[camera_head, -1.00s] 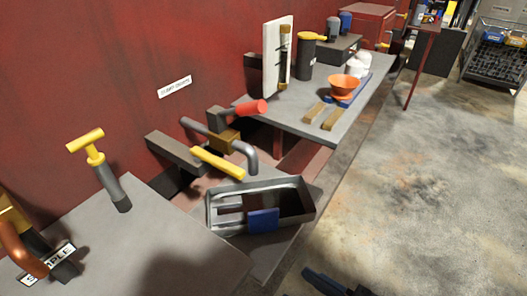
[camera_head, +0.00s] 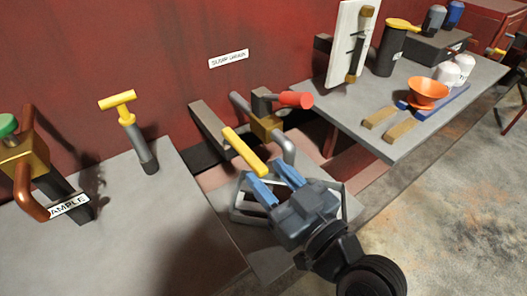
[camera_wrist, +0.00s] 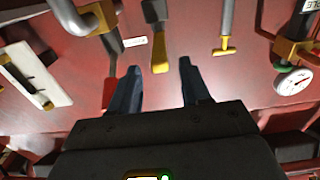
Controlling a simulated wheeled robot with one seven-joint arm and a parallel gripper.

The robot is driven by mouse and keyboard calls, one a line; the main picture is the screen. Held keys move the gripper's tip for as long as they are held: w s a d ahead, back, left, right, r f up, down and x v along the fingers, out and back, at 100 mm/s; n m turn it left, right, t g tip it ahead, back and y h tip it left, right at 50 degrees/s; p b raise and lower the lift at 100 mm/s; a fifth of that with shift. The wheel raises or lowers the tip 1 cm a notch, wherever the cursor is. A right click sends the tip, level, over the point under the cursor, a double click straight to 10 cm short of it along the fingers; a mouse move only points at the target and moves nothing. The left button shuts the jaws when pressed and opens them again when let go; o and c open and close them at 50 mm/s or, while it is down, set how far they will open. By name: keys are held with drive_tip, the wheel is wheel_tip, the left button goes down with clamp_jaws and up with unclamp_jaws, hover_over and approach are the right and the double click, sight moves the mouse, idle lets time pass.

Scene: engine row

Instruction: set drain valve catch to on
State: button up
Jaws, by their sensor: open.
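The drain valve has a brass body (camera_head: 266,127) on a grey bent pipe (camera_head: 287,150), below the wall label (camera_head: 228,59) that seems to read sump drain. A yellow lever (camera_head: 243,150) slants down toward the front, and a red-ended handle (camera_head: 294,100) sticks out to the right. I cannot tell which is the catch. My gripper (camera_head: 266,172) is open, its blue fingers near the yellow lever's lower end. In the wrist view, the lever's yellow end (camera_wrist: 160,58) appears between the open fingers (camera_wrist: 159,66); contact cannot be told.
A metal tray (camera_head: 240,212) lies below the valve, partly hidden by my gripper. A yellow T-handle (camera_head: 118,101) stands on the left bench. The right bench holds an orange funnel (camera_head: 428,91) and wooden blocks (camera_head: 380,117).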

sight(251, 156)
drive_tip(key=shift+p+x, duration=0.7)
drive_tip(key=shift+x, duration=2.5)
drive_tip(key=shift+c, duration=0.5)
clamp_jaws()
